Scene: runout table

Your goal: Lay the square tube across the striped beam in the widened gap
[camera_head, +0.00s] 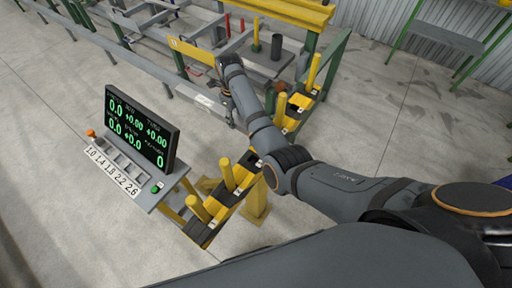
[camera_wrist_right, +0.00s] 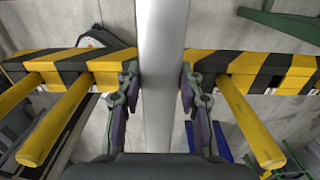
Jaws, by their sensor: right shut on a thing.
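The square tube (camera_wrist_right: 163,40) is a light grey bar running up the middle of the right wrist view. My right gripper (camera_wrist_right: 158,85) is shut on it, one finger on each side. The tube passes in front of the black-and-yellow striped beam (camera_wrist_right: 245,70), between yellow pegs on its left and right. I cannot tell whether it touches the beam. In the head view the striped beam (camera_head: 299,103) slants from lower left to upper right, its middle hidden by my right arm. My left gripper is out of view.
A console with a green-digit display (camera_head: 140,130) stands left of the beam's near end, with a label strip (camera_head: 112,172) below it. A yellow-and-grey roller frame (camera_head: 180,55) lies at the back. A green-legged rack (camera_head: 447,38) stands back right. Concrete floor is open at right.

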